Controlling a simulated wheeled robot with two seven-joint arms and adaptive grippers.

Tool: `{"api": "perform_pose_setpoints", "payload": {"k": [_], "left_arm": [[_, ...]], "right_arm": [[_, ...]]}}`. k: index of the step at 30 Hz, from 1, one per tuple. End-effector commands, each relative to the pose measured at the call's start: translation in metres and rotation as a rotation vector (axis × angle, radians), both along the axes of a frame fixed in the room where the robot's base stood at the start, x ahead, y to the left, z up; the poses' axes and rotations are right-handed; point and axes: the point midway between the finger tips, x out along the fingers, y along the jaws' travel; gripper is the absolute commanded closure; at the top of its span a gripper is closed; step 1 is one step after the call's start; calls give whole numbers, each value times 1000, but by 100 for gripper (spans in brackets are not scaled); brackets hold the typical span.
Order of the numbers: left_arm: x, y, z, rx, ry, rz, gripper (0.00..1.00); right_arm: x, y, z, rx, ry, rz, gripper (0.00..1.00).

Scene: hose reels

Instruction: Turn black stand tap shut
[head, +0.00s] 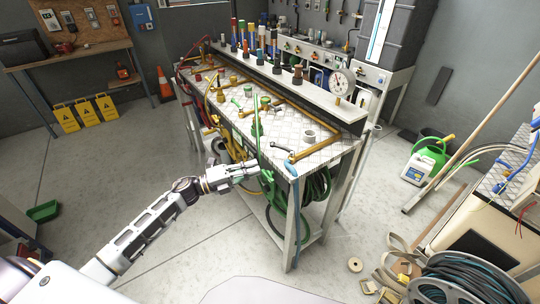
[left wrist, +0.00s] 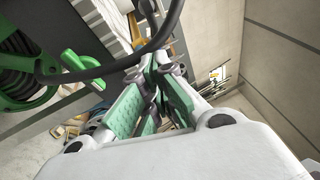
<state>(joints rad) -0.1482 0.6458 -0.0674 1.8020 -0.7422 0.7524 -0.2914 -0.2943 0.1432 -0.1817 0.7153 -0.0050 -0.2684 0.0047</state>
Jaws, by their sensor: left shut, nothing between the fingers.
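A steel-topped bench (head: 325,151) carries brass pipes and several taps. I cannot clearly single out the black stand tap; a small dark fitting (head: 291,158) sits at the bench's near edge, above a hanging blue hose. My left gripper (head: 256,170) is shut and empty beside the bench's near edge, by a green hose reel (head: 283,200). In the left wrist view, its green-padded fingers (left wrist: 158,92) are close together, and a dark curved bar or hose (left wrist: 120,62) crosses by their tips. My right gripper is not in view.
A green reel (left wrist: 22,85) with dark hose shows at left in the wrist view. Another hose reel (head: 465,280) and loose straps lie at the front right. A green watering can (head: 433,150) stands right of the bench. The floor left of the bench is largely clear.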

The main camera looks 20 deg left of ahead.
Motion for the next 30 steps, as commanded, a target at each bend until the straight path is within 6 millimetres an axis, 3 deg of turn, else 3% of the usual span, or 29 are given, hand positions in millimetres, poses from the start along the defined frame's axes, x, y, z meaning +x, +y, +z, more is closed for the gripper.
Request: {"api": "perform_pose_setpoints", "payload": {"k": [14,30], "left_arm": [[28,-37,8,0,-1,-1,100],[62,-42,14,1,-1,-1,100]], "right_arm": [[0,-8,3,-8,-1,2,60],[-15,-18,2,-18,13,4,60]]}}
